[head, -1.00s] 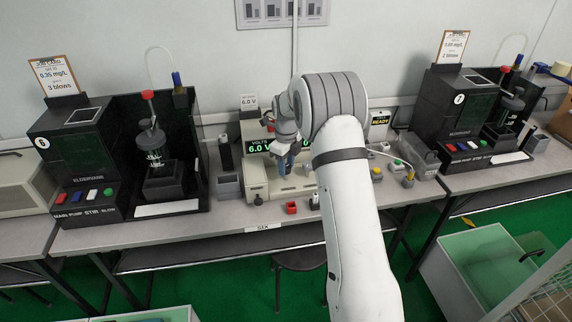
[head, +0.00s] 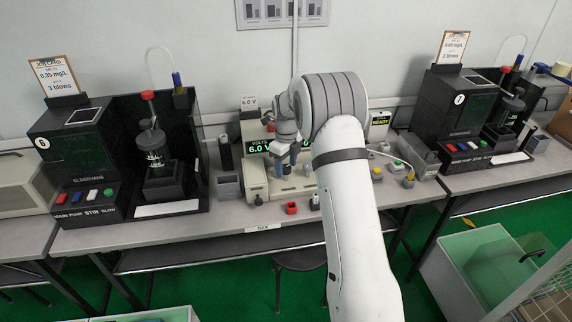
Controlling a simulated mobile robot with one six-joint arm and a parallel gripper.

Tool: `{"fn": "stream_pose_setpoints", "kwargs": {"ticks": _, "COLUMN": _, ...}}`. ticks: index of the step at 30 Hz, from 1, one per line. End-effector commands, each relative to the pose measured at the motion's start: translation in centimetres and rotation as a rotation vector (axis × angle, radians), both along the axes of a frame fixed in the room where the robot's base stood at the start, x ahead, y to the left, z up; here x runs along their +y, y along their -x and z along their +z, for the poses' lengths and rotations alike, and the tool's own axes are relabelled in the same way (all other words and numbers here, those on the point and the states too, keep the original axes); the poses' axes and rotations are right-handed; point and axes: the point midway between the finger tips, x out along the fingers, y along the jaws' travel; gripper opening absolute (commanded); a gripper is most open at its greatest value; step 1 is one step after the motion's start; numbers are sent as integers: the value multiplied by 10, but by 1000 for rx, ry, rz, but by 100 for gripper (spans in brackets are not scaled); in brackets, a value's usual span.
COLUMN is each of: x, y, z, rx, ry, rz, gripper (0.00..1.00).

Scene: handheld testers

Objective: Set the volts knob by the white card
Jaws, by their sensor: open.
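The white card (head: 249,101) stands on top of the beige power supply (head: 256,182) and reads 6.0 V. The green display (head: 259,148) under the volts label also reads 6.0 V. A small dark knob-like part (head: 258,200) shows low at the supply's front; I cannot tell whether it is the volts knob. My gripper (head: 284,165) is open in front of the supply, just right of the volts display. My gripper and arm hide part of the supply's front and its second display. No contact between gripper and knob can be made out.
Black tester stations stand at left (head: 118,155) and right (head: 478,115). A grey unit with coloured buttons (head: 397,165) and a READY sign (head: 381,118) are right of my arm.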

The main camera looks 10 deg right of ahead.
Motion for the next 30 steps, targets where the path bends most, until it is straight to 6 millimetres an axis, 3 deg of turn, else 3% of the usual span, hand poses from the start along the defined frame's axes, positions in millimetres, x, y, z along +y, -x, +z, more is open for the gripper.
{"fn": "stream_pose_setpoints", "kwargs": {"ticks": 8, "x": 0, "y": 0, "z": 5, "rx": 0, "ry": 0, "rz": 0, "gripper": 56}}
{"fn": "stream_pose_setpoints", "kwargs": {"ticks": 21, "x": 0, "y": 0, "z": 70, "rx": 0, "ry": 0, "rz": 0, "gripper": 56}}
{"fn": "stream_pose_setpoints", "kwargs": {"ticks": 30, "x": 0, "y": 0, "z": 78, "rx": 1, "ry": 0, "rz": 0, "gripper": 56}}
